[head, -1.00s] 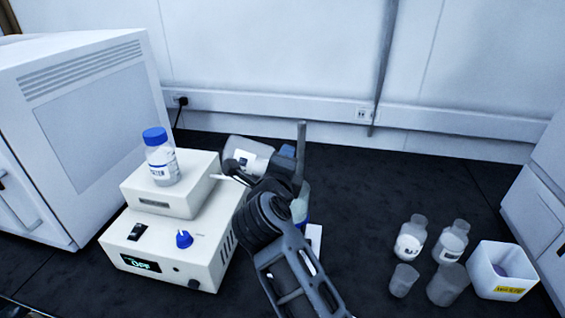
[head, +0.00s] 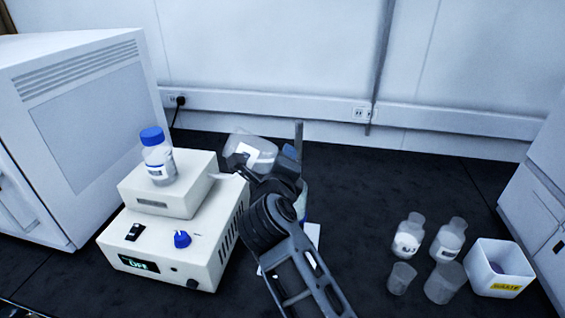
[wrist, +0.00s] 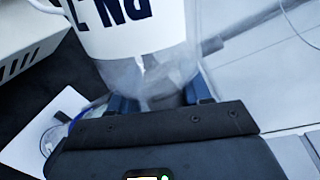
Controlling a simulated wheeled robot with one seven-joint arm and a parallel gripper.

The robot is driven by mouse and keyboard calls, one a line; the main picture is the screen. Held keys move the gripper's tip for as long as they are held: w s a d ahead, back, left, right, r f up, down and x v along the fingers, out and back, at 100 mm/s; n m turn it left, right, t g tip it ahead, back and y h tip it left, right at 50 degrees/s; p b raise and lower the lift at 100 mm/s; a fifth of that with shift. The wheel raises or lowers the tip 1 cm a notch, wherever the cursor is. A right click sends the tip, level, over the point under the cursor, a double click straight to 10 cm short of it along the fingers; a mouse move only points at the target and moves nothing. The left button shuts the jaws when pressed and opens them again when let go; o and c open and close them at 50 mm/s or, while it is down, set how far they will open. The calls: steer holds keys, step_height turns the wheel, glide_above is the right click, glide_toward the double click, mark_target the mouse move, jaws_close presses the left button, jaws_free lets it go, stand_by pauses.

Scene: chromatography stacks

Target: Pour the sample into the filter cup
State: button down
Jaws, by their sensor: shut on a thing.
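My gripper (wrist: 163,98) is shut on a clear container with a white label (wrist: 125,28). Dark lettering on it shows in part. In the head view this container (head: 252,149) is held up and tilted over to the left, just right of the white instrument. Its contents are not clear to see. A round clear rim with a blue edge (wrist: 56,136) shows low at the left in the wrist view, above a white plate (wrist: 25,150); it may be the filter cup. In the head view my gripper and arm hide most of that spot.
A white instrument (head: 165,250) reading OFF carries a blue-capped bottle (head: 159,162) at left. Two labelled bottles (head: 408,238) (head: 448,241), two clear cups (head: 402,279) (head: 445,284) and a white waste box (head: 500,285) stand at right. The dark bench between is clear.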

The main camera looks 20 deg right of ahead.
steer(key=shift+r+p, duration=0.25)
steer(key=shift+p, duration=0.15)
steer(key=shift+w+a+n, duration=0.15)
steer(key=shift+a+n, duration=0.05)
steer(key=shift+n, duration=0.9)
steer(key=r+n, duration=0.1)
steer(key=r+n+g+h, duration=0.1)
steer(key=shift+w+a+n, duration=0.2)
steer(key=shift+a+n, duration=0.1)
steer(key=shift+s, duration=0.1)
